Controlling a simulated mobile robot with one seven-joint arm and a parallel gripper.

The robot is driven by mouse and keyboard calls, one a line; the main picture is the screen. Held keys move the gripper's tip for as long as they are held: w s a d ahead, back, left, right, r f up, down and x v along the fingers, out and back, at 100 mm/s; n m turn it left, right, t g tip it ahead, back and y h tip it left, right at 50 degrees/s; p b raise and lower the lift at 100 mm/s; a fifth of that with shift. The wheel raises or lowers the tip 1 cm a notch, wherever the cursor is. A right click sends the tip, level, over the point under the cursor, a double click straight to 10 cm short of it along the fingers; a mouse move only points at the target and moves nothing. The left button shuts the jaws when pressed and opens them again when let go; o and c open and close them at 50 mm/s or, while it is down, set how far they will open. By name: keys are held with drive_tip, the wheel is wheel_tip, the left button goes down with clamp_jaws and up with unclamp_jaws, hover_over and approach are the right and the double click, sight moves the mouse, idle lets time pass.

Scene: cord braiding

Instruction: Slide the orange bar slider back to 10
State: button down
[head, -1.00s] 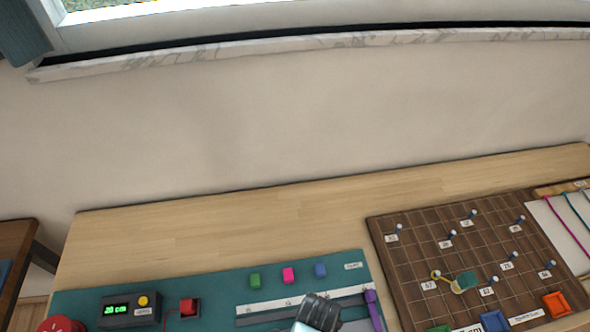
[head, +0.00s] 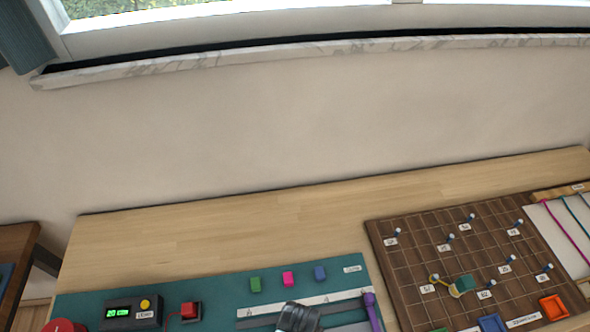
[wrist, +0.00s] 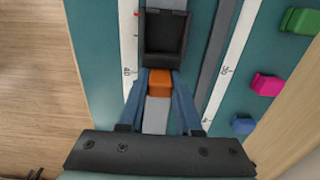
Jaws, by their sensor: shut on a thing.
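The orange bar slider (wrist: 158,83) shows in the wrist view as a small orange block on a grey rail. My gripper (wrist: 161,76) has a blue finger on each side of it and is shut on it. A white scale (wrist: 128,60) marked 40 runs along the left of the rail. Another white scale (wrist: 232,60) runs to the right. A black open-topped piece (wrist: 164,35) sits on the rail just beyond the fingertips. In the head view only my dark wrist shows at the bottom edge; the slider is hidden there.
Green (head: 255,284), pink (head: 288,279) and blue (head: 320,273) blocks stand behind the scales. A purple piece (head: 371,309) stands at the rail's right end. A display box (head: 131,313) and red button (head: 189,310) are left. A brown pegboard (head: 410,260) is right.

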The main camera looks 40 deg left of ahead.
drive_tip(key=s+a, duration=0.3)
drive_tip(key=s, duration=0.1)
drive_tip(key=s+a+p, duration=0.1)
drive_tip(key=s+a, duration=0.3)
drive_tip(key=s, duration=0.1)
drive_tip(key=s+a+p, duration=0.1)
drive_tip(key=s+a, duration=0.3)
drive_tip(key=s, duration=0.1)
drive_tip(key=shift+s+a, duration=0.3)
drive_tip(key=shift+s, duration=0.2)
drive_tip(key=shift+s+a+b, duration=0.2)
drive_tip(key=shift+s+a, duration=0.4)
drive_tip(key=shift+s, duration=0.15)
drive_tip(key=shift+s+a+b, duration=0.2)
drive_tip(key=shift+s+a, duration=0.35)
drive_tip(key=shift+s, duration=0.2)
drive_tip(key=c, duration=0.6)
unclamp_jaws()
drive_tip(key=shift+c, duration=0.2)
drive_tip(key=shift+w+r, duration=0.1)
